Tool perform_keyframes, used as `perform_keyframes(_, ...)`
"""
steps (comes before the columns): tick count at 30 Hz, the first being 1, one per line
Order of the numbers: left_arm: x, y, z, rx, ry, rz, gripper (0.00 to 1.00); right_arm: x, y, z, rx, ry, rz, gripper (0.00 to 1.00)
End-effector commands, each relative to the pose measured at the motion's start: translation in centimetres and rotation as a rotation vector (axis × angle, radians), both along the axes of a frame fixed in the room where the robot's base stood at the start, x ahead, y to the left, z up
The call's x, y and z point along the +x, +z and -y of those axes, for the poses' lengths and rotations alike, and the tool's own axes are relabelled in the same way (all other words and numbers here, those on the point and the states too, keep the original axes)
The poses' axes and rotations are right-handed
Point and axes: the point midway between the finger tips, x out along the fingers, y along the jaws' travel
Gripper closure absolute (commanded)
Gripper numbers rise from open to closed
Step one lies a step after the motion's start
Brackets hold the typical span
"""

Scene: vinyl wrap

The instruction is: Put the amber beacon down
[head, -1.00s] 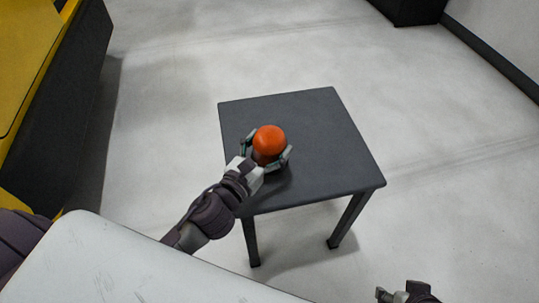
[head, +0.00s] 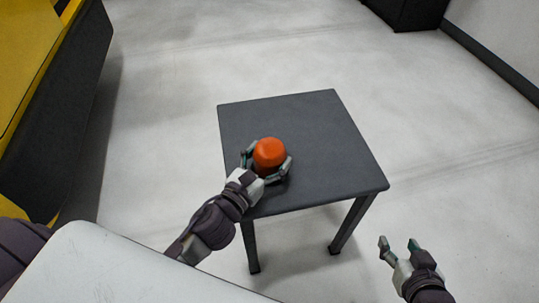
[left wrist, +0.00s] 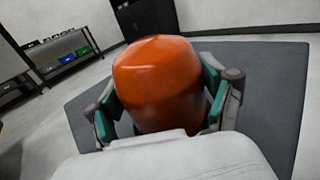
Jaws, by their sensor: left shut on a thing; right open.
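The amber beacon (head: 269,153) is an orange rounded dome, in the head view over the left front part of a dark grey table (head: 310,130). My left gripper (head: 267,169) is shut on it, with a finger on each side. In the left wrist view the beacon (left wrist: 158,84) stands between the teal-padded fingers (left wrist: 160,108), with the table top (left wrist: 265,85) behind it. Its underside is hidden, so I cannot tell whether it touches the table. My right gripper (head: 399,247) is open and empty, in front of the table at the right, over the floor.
Most of the table top to the right and back is bare. A yellow and black unit (head: 55,90) stands at the left and a dark cabinet (head: 408,12) at the back. A shelf with bins (left wrist: 60,55) shows in the left wrist view. The floor around is clear.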

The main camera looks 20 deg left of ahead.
Motion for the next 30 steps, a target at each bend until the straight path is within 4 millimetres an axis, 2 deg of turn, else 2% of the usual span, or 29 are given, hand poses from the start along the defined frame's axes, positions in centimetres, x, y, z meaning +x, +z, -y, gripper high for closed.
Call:
perform_keyframes(5, 0.0, 0.0, 0.0, 0.000, -0.001, 0.004, 0.60, 0.4, 0.3, -0.1, 0.006, 0.001, 0.026, 0.45)
perform_keyframes(6, 0.0, -0.2, 0.0, 0.000, 0.000, 0.000, 0.15, 0.4, 0.4, -0.1, 0.007, 0.001, 0.030, 0.45)
perform_keyframes(9, 0.0, -0.2, 0.0, 0.000, 0.000, 0.000, 0.00, 0.4, 0.4, -0.1, 0.006, 0.001, 0.029, 0.45)
perform_keyframes(23, -0.2, 0.1, 0.0, -0.001, 0.000, -0.001, 0.00, -0.1, 0.0, 0.0, -0.001, 0.001, -0.008, 0.45)
perform_keyframes(30, -4.6, -0.3, -1.0, -0.004, 0.002, -0.006, 0.00, 0.7, 0.6, -0.4, 0.013, 0.006, 0.055, 0.45)
